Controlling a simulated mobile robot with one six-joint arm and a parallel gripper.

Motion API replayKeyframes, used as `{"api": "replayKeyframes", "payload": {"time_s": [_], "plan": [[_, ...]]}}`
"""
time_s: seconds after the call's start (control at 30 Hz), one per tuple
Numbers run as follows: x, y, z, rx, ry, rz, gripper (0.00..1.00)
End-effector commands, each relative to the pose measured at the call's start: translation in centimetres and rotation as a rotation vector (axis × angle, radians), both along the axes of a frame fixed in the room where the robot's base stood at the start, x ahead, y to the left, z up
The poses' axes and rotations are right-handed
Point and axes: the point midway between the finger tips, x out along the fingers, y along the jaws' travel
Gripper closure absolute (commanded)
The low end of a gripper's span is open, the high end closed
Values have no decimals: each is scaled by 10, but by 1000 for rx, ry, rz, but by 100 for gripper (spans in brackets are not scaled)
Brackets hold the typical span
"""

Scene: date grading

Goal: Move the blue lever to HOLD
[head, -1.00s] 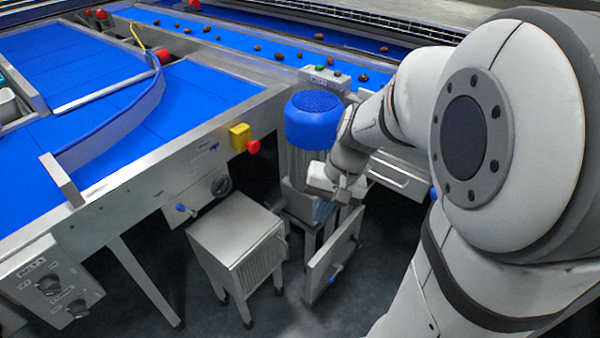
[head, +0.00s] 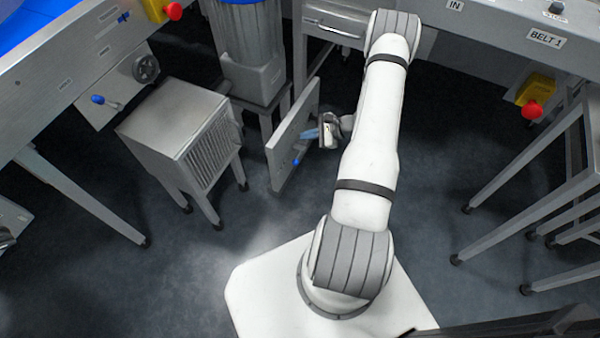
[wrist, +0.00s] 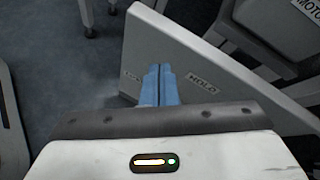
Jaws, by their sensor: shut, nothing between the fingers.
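A grey upright panel (head: 285,132) stands beside the motor stand. A small blue lever end (head: 296,162) shows low on its face. In the wrist view the panel (wrist: 172,42) carries the word HOLD to the right of my fingers and another label, too small to read, to the left. The lever is not visible there; my fingers may hide it. My gripper (head: 311,134), with pale blue fingers, is shut and empty in front of the panel, near and above the lever end. In the wrist view its fingertips (wrist: 160,70) are together between the labels. I cannot tell whether they touch anything.
A grey vented cabinet (head: 172,120) stands left of the panel. Another blue lever (head: 98,99) and a handwheel (head: 145,68) sit on the machine's side. Table legs stand at the right. A red stop button (head: 532,110) is there too. Floor in front is clear.

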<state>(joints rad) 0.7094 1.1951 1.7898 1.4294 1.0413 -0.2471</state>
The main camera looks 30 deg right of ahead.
Motion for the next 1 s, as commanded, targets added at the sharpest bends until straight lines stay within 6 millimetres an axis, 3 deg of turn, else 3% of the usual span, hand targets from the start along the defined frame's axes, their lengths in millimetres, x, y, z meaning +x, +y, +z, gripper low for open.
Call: {"api": "replayKeyframes", "payload": {"time_s": [0.03, 0.1, 0.2, 0.33, 0.5, 1.0], "plan": [[-8, -9, -45, 32, 21, -72, 100], [-16, -21, -89, 66, 38, -169, 100], [-29, -33, -141, 103, 62, -289, 100], [-45, -43, -187, 132, 84, -399, 100], [-54, -47, -211, 147, 96, -461, 100], [-46, -41, -218, 148, 97, -461, 100]]}}
